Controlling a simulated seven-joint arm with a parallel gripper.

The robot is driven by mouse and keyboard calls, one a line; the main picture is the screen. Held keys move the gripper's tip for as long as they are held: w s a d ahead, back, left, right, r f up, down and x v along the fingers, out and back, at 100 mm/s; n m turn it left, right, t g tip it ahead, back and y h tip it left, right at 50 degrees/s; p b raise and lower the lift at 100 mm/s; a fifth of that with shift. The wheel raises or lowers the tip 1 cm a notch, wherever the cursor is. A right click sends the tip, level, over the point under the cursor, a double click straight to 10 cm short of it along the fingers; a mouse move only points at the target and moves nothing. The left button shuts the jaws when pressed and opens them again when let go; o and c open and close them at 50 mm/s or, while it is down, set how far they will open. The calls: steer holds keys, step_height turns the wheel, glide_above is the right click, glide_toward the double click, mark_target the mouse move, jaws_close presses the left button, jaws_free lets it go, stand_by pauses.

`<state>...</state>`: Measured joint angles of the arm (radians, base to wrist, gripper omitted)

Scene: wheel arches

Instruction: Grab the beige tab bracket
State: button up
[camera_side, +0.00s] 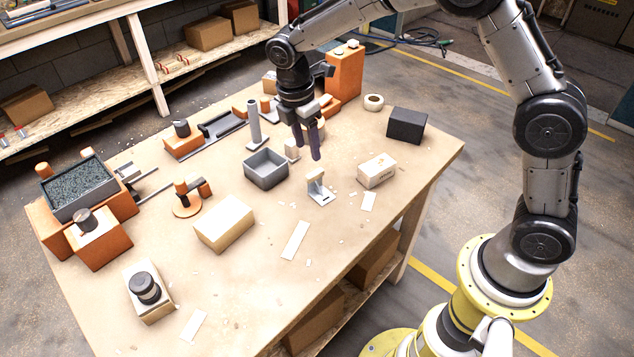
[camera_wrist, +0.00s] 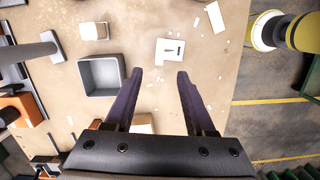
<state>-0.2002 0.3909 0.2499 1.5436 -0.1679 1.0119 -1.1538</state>
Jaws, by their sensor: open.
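The beige tab bracket (camera_side: 318,190) stands on the table right of the grey bin, with a flat pale base plate and a short upright tab. In the wrist view the bracket (camera_wrist: 170,51) shows from above as a pale plate with a dark slot, just beyond my fingertips. My gripper (camera_side: 308,152) is open and empty, with its dark purple fingers pointing down above the table, behind and above the bracket in the side view. In the wrist view my gripper (camera_wrist: 159,76) has a clear gap between the fingers and does not touch the bracket.
A grey open bin (camera_side: 265,170) and a small pale block (camera_side: 292,149) sit close to the bracket. A beige box (camera_side: 377,170) stands to its right, a grey post (camera_side: 253,125) behind the bin. Flat pale strips (camera_side: 295,240) lie on clear table in front.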

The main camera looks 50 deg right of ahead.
mark_target(314, 173)
steer(key=f, duration=0.4)
steer(key=d+f, duration=0.1)
steer(key=f, duration=0.2)
steer(key=d+f, duration=0.1)
steer(key=f, duration=0.3)
steer(key=shift+s+d+f, duration=0.1)
steer(key=shift+f, duration=0.25)
jaws_close()
steer(key=shift+r, duration=0.1)
